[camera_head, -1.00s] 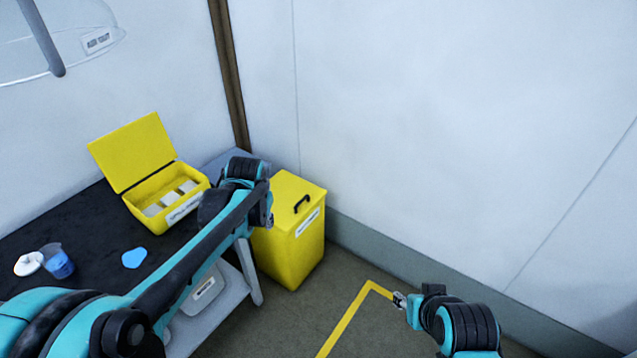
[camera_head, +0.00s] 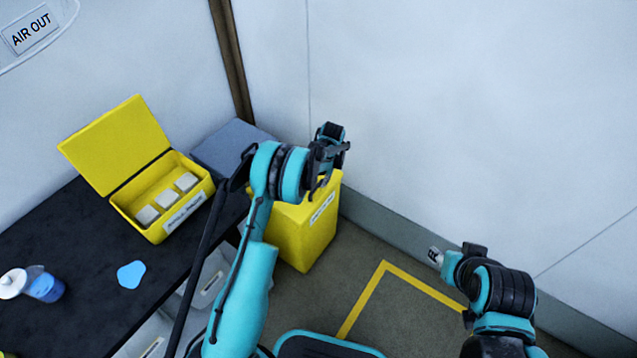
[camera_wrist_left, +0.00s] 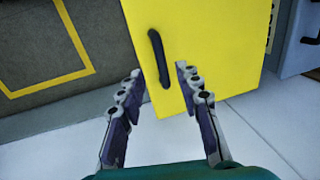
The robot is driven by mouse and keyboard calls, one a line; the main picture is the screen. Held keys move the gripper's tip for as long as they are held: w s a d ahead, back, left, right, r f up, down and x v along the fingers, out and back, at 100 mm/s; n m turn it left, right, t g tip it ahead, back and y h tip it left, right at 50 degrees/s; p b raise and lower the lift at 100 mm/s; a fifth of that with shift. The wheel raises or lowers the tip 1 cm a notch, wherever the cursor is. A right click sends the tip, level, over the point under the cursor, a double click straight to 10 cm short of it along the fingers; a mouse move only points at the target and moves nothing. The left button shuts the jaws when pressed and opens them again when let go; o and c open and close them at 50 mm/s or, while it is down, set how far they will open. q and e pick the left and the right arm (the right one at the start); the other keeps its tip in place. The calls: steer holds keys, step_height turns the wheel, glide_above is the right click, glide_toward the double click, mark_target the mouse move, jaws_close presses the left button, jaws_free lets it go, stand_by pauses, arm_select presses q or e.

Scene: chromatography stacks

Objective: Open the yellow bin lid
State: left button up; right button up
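The yellow bin (camera_head: 304,236) stands on the floor beside the bench, with its lid closed. My left gripper (camera_head: 328,165) is above the bin and covers most of the lid in the head view. In the left wrist view, the yellow lid (camera_wrist_left: 212,45) carries a black bar handle (camera_wrist_left: 159,59). The left gripper (camera_wrist_left: 158,82) is open there, with its fingers apart on either side of the handle's near end. I cannot tell how far above the handle the fingertips are. My right gripper (camera_head: 436,256) hangs over the floor at the right; its fingers are too small to read.
White walls stand behind the bin. Yellow tape (camera_head: 362,298) marks clear floor.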

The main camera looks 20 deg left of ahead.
mark_target(315, 188)
arm_select(q)
steer(key=f, duration=0.2)
steer(key=f+b, duration=0.1)
steer(key=f, duration=0.1)
steer(key=a+f+b, duration=0.1)
steer(key=shift+w+a+f, duration=0.1)
steer(key=shift+w+f, duration=0.15)
steer(key=shift+f, duration=0.15)
jaws_close()
